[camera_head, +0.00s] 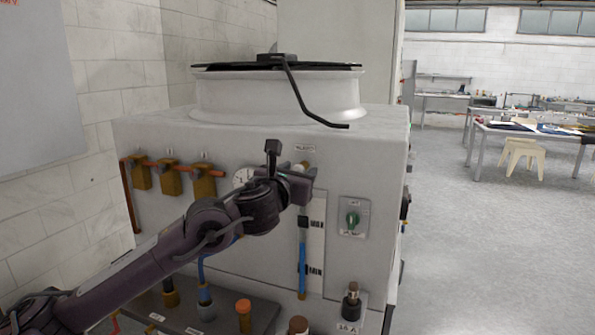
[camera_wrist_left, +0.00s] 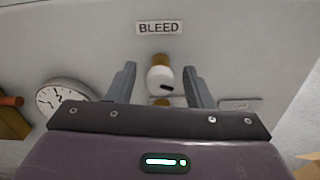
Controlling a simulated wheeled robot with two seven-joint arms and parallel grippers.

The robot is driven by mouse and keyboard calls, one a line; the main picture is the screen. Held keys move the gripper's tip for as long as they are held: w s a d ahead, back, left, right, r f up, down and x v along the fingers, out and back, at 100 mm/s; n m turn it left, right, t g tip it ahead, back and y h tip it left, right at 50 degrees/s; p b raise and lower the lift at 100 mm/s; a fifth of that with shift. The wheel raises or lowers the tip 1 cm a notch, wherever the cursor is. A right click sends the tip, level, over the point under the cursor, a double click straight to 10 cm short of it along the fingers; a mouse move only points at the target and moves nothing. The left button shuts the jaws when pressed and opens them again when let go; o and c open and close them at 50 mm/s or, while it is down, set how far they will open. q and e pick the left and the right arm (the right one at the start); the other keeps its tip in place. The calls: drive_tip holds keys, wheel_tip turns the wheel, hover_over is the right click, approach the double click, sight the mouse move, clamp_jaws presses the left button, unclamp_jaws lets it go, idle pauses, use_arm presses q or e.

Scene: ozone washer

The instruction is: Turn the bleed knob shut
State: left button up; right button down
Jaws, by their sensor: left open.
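The bleed knob (camera_wrist_left: 159,79) is a pale round cap with a dark mark on a brass stem. It sits on the washer's white front panel below the BLEED label (camera_wrist_left: 159,27). My left gripper (camera_wrist_left: 159,68) is open, with one finger to either side of the knob in the left wrist view. Whether the fingers touch it I cannot tell. In the head view my left gripper (camera_head: 302,178) is in front of the panel just under the label, and it largely hides the knob. My right gripper is not in view.
A round gauge (camera_wrist_left: 66,98) is left of the knob. A sight tube (camera_head: 302,265) with a blue column runs below it. A green switch (camera_head: 352,219) is to the right. Brass valves (camera_head: 170,180) line the left. A shelf with capped fittings (camera_head: 243,310) stands low in front.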

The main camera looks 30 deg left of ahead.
use_arm(q)
drive_tip(key=c, duration=1)
